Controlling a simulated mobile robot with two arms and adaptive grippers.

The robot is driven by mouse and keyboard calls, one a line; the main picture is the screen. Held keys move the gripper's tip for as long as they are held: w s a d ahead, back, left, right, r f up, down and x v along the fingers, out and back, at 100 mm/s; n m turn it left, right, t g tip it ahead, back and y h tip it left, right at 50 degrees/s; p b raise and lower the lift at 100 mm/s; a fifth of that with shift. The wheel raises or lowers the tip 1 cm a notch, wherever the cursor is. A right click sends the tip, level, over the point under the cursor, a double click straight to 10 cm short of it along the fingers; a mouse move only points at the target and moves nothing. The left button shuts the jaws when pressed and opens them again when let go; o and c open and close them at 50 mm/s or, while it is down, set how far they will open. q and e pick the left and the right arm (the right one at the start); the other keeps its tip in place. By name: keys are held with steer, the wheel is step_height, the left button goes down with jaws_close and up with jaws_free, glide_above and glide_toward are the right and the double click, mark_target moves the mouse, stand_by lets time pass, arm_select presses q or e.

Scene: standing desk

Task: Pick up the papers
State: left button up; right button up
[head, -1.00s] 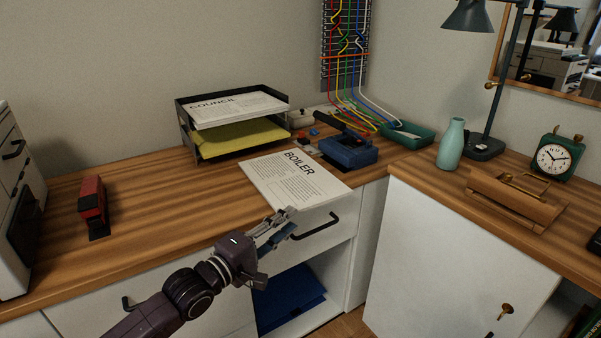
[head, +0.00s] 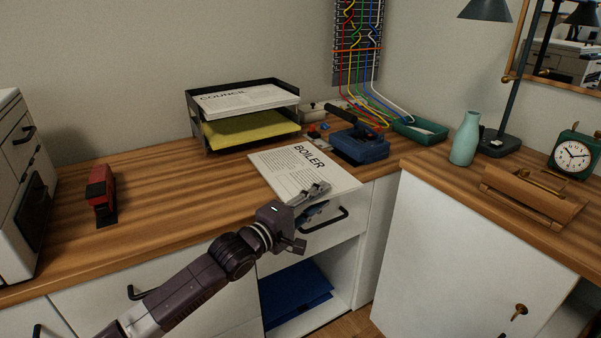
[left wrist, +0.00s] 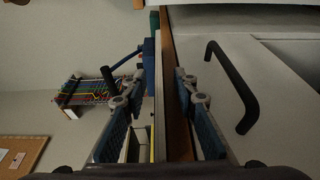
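A stack of white papers headed BOILER (head: 284,167) lies flat at the desk's front edge and seems to overhang it slightly. My left gripper (head: 319,197) is at the papers' front edge, one finger above them and the other lower, in front of the drawer. In the left wrist view, the fingers of the left gripper (left wrist: 160,82) stand apart, with the thin pale edge of the papers (left wrist: 159,95) and the brown desk edge between them. I cannot tell whether either finger touches the papers. My right gripper is not in view.
A black tray (head: 196,133) holds COUNCIL papers (head: 245,100) and a yellow stack (head: 250,128). A blue hole punch (head: 360,146) stands behind the papers. A red stapler (head: 101,194) is at left. A drawer handle (head: 325,220) is just below my left gripper. The desk's left middle is clear.

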arm_select(q)
steer(key=shift+c, duration=0.3)
jaws_close()
steer(key=shift+r, duration=0.1)
steer(key=shift+r, duration=0.1)
